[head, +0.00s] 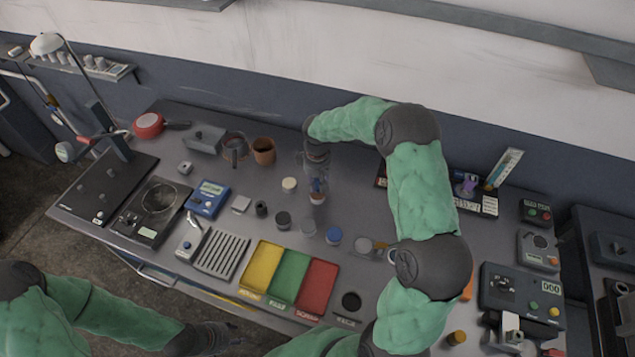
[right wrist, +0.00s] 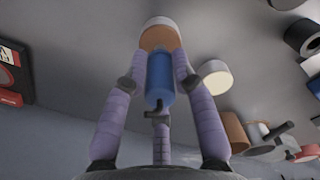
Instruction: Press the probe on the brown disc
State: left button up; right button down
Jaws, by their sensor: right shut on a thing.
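The probe is blue and is held in my right gripper (head: 318,186), which is shut on it. In the right wrist view the blue probe (right wrist: 160,75) stands between the purple fingers. The brown disc (right wrist: 160,38), with a brown top and pale side, lies straight beyond the probe's end. In the head view the brown disc (head: 317,199) shows just below the gripper, partly covered by it. The probe's end overlaps the disc in the picture; I cannot tell whether they touch. My left gripper (head: 222,337) is low at the front, off the table; its fingers are unclear.
A brown pot (head: 264,151) stands behind. Yellow, green and red trays (head: 316,285) line the front. Control boxes (head: 521,291) fill the right.

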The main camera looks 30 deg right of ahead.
jog(key=shift+r+p, duration=1.45)
jog(key=shift+r, duration=1.05)
